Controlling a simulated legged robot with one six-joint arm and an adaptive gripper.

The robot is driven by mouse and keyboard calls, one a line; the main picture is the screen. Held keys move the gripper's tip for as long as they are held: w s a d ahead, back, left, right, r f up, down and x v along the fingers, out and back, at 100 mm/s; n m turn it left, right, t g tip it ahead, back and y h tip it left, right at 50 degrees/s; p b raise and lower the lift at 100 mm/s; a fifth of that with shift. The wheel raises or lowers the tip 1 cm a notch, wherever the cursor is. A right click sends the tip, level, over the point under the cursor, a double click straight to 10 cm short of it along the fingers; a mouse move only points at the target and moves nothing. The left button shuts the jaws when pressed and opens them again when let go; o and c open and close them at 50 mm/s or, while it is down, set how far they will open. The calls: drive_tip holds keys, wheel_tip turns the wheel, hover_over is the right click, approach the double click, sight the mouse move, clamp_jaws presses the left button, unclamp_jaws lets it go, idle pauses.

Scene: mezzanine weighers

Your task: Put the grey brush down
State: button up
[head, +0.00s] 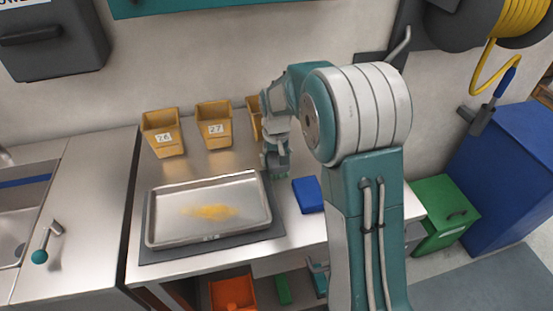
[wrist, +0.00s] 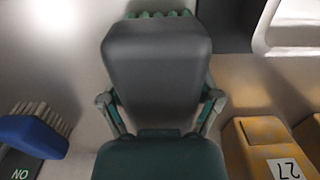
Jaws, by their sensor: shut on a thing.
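My gripper (head: 275,166) is over the steel bench, in the gap between the tray and the blue brush. In the wrist view it is shut on the grey brush (wrist: 157,65), a dark grey block that fills the middle of the picture. A row of green bristle-like tips (wrist: 160,14) shows at the brush's far end. In the head view the grey brush is mostly hidden by my gripper. Whether it touches the bench cannot be told.
A steel tray (head: 160,228) with yellow powder lies on a dark mat (head: 180,255). A blue brush (head: 308,194) lies to the right. Yellow bins 26 (head: 174,151), 27 (head: 224,143) and a partly hidden one (head: 254,107) stand behind. A dark plate (wrist: 18,165) reads "NO".

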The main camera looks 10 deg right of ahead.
drive_tip(key=shift+f, duration=0.1)
drive_tip(key=o, duration=0.8)
